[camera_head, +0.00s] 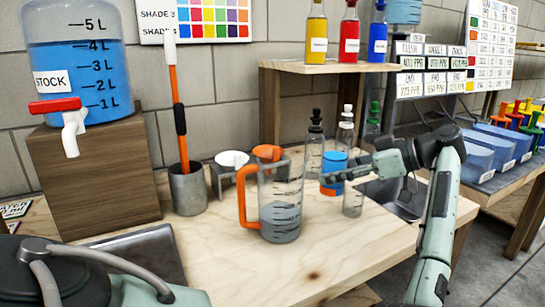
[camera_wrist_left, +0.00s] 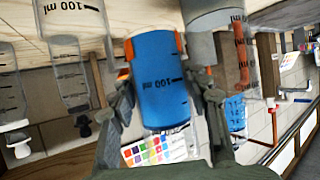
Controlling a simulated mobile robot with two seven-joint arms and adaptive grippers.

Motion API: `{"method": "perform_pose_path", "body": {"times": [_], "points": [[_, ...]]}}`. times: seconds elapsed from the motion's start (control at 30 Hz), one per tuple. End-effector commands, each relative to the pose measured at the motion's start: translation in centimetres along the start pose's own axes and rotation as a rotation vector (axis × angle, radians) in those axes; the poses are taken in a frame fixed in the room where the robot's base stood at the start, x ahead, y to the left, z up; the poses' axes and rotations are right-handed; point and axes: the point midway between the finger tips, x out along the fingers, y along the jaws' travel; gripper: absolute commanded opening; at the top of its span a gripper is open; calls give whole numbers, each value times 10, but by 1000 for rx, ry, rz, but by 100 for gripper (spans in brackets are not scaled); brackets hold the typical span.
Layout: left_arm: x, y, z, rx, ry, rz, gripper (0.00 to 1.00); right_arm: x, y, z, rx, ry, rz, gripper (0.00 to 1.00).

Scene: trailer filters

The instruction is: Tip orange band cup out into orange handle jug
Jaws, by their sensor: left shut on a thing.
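The orange band cup (camera_head: 334,161) holds blue liquid and looks about upright, right of and behind the jug. My left gripper (camera_head: 335,178) is shut on it; the wrist view shows the cup (camera_wrist_left: 160,85) between both fingers. I cannot tell whether its base touches the table. The orange handle jug (camera_head: 280,214) stands upright on the wooden table, its handle on the left and greyish liquid in its lower part. Its orange handle also shows in the left wrist view (camera_wrist_left: 241,48). The right gripper is not in view.
A clear cylinder (camera_head: 353,201) stands close by the gripper. Stoppered bottles (camera_head: 315,145) stand behind. A metal pot (camera_head: 187,190) with a stirrer and a large blue stock tank (camera_head: 78,75) are at left. The table (camera_head: 330,250) is clear in front of the jug.

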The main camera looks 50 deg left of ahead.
Motion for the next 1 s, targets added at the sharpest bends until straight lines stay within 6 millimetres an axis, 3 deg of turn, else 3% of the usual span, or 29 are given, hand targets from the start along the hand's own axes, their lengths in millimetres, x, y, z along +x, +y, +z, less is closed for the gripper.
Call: {"method": "perform_pose_path", "body": {"times": [0.53, 1.0], "points": [[1, -1, 1, -20, -15, 10, 3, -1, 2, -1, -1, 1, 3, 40], [1, -5, -8, -163, -155, 78, 3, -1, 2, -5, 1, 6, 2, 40]]}}
